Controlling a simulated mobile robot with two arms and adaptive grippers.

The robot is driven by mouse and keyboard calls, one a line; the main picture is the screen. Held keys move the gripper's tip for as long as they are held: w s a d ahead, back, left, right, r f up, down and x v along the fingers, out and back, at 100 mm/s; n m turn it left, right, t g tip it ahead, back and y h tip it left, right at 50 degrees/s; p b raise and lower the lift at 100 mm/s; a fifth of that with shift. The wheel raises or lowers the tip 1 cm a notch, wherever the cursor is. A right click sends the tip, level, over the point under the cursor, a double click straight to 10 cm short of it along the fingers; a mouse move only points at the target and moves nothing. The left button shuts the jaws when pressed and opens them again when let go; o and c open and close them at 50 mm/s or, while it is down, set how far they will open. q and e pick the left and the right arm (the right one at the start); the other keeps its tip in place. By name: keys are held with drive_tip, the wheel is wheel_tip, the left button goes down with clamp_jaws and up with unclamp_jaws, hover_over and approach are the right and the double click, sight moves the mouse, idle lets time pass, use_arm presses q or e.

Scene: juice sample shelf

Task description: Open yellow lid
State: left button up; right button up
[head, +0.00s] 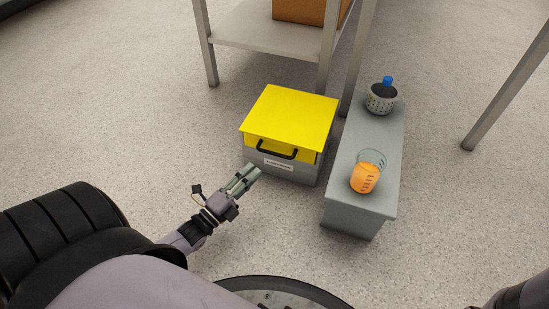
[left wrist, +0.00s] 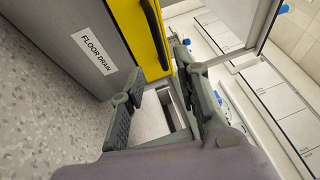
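The yellow lid (head: 290,112) lies closed on a grey box (head: 293,172) on the floor. A black handle (head: 277,151) is on the yellow front edge of the lid. My left gripper (head: 250,172) is just in front of the box, left of and below the handle. In the left wrist view the left gripper (left wrist: 165,82) has its fingers apart, with nothing between them. The handle (left wrist: 155,32) shows beyond the fingertips, and a "FLOOR DRAIN" label (left wrist: 94,51) is on the box front. My right gripper is out of view.
A grey bench (head: 383,195) stands right of the box. A metal shelf table (head: 265,33) stands behind. The floor left of the box is clear.

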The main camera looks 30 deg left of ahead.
sight(274, 154)
use_arm(q)
drive_tip(key=b+x, duration=0.4)
drive_tip(key=x, duration=0.6)
clamp_jaws()
idle(0.6)
